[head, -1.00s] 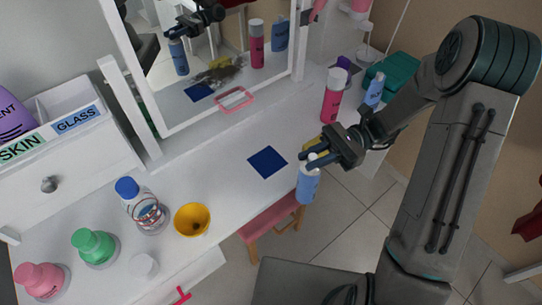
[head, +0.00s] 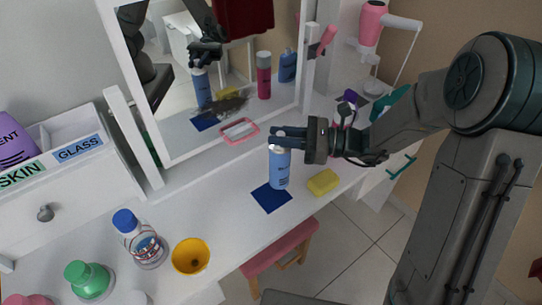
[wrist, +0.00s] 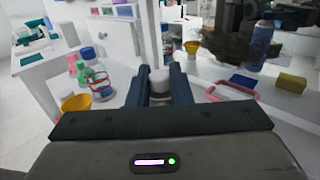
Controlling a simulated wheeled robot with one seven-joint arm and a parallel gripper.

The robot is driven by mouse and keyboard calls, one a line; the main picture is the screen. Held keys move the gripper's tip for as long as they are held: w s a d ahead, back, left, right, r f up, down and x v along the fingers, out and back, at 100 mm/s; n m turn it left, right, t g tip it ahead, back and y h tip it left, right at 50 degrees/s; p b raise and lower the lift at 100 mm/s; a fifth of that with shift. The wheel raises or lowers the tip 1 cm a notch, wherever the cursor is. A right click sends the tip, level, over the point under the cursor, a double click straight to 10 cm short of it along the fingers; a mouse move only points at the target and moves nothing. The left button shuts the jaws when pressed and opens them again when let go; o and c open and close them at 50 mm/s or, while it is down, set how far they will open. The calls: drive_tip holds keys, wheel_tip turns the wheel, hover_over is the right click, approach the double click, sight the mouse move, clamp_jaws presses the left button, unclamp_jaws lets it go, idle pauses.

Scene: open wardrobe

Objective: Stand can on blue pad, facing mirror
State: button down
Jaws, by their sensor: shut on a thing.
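My gripper (head: 290,139) is shut on a blue can (head: 280,170) near its white top; the can hangs upright. In the wrist view its pale top (wrist: 159,80) shows between my fingers. In the head view the can's base overlaps the back part of the dark blue pad (head: 270,200); I cannot tell whether it touches. The mirror (head: 180,100) stands behind and reflects the can, pad and gripper. In the reflection the can's base seems slightly above the pad. I cannot clearly tell which way the label faces.
A yellow sponge (head: 323,182) lies right of the pad near the table's front edge. A pink-rimmed tray (head: 239,131) sits before the mirror. A pink bottle (head: 343,114) is partly hidden behind my arm. A yellow cup (head: 190,256) and a blue-capped bottle (head: 146,247) stand at left.

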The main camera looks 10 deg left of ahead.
sight(271, 154)
drive_tip(key=shift+s+a+f, duration=0.25)
drive_tip(key=shift+a+f, duration=0.15)
drive_tip(key=shift+a, duration=0.2)
drive_tip(key=shift+s+a+f, duration=0.25)
drive_tip(key=shift+a+f, duration=0.15)
drive_tip(key=shift+a, duration=0.15)
drive_tip(key=shift+f, duration=2)
drive_tip(key=c, duration=1.3)
unclamp_jaws()
